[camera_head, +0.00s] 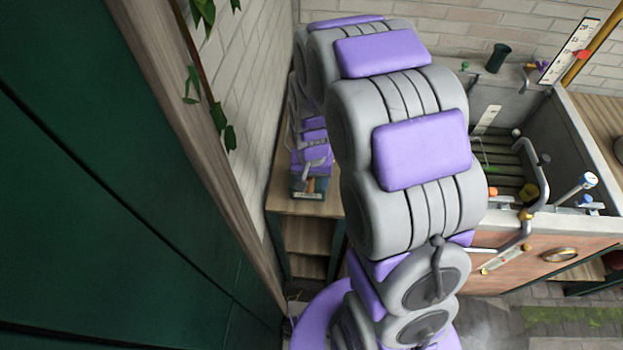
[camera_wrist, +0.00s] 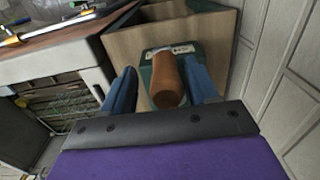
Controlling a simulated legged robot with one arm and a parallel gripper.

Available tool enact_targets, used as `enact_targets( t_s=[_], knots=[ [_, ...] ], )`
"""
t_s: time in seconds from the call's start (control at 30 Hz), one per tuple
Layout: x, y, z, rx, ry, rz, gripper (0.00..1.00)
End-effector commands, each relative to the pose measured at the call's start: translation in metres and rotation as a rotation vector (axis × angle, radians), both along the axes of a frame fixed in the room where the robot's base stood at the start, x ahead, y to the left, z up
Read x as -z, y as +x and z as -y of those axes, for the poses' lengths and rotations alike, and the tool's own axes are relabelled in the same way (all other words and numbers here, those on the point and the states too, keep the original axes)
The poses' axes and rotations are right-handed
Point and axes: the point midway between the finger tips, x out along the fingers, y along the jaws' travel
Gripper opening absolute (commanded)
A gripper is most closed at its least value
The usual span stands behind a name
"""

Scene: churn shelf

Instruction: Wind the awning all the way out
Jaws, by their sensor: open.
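No awning cloth can be made out in either view. My gripper (camera_wrist: 160,70) is open, with one blue finger on each side of a brown cylinder (camera_wrist: 167,82). The cylinder stands out from a dark green piece with a pale label (camera_wrist: 172,49). I cannot tell whether the fingers touch it. In the head view my gripper (camera_head: 309,188) is small, at the far end of my arm, over a wooden-topped unit (camera_head: 310,207). An orange-brown bit of the cylinder (camera_head: 311,186) shows there. Whether it is a winding handle is not clear.
A stone sink (camera_head: 590,130) with a slatted bottom stands at the right. A bent metal rod (camera_head: 530,190) runs along its front side. A dark green panel (camera_head: 90,200) fills the left. A brick wall (camera_head: 245,90) closes the back.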

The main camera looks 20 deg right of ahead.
Motion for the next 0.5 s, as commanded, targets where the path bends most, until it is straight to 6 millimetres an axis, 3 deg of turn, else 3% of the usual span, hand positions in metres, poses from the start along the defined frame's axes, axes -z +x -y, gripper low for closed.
enact_targets(
  t_s=[0.27,0.5],
  knots=[
    [-0.004,0.0,0.0,0.0,-0.001,-0.001,0.59],
    [-0.044,0.001,0.001,0.0,0.0,0.005,0.59]
  ],
)
